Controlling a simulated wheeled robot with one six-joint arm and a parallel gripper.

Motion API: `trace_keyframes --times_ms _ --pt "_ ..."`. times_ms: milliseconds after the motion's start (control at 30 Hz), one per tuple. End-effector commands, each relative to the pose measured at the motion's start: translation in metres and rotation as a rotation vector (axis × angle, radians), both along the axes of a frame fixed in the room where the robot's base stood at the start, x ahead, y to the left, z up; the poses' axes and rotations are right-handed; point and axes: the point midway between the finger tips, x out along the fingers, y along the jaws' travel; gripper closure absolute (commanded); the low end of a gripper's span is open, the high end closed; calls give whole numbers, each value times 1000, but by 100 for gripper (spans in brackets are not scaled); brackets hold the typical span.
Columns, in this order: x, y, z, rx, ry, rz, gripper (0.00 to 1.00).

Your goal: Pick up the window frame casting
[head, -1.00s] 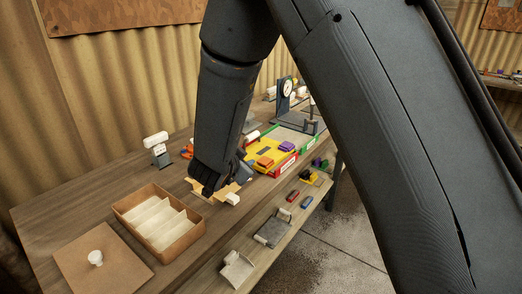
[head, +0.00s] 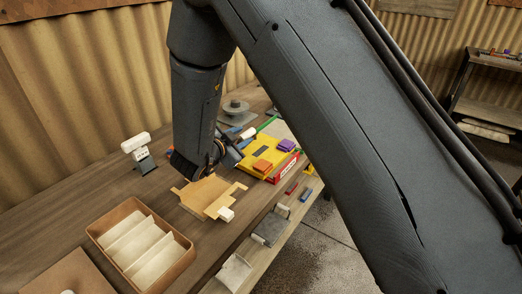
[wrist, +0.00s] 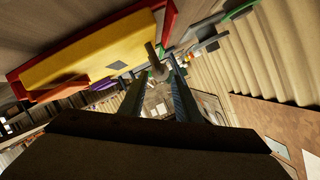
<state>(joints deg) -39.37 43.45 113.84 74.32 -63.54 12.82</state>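I cannot make out the window frame casting for certain. A small dark grey square piece (head: 260,152) lies on the yellow tray surface; it also shows as a grey square in the wrist view (wrist: 117,65), too small to tell if it is a frame. My gripper (head: 236,150) is low over the bench at the left edge of the yellow tray (head: 250,164). In the wrist view its two dark fingers (wrist: 157,80) stand apart. A small greyish cylindrical thing shows beyond the fingertips, and I see nothing clamped between them.
An orange block (head: 262,166) and a purple block (head: 287,145) sit on the yellow tray. A tan cradle (head: 208,192) with a white end block lies in front of my gripper. A brown divided box (head: 96,228) stands at left. A white device (head: 135,142) stands behind.

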Motion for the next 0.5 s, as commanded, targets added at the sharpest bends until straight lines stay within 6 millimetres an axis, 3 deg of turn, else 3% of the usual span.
trace_keyframes --times_ms 300,500 --pt "33 -18 -15 -1 1 1 70" --pt "42 -22 -18 0 0 1 70"
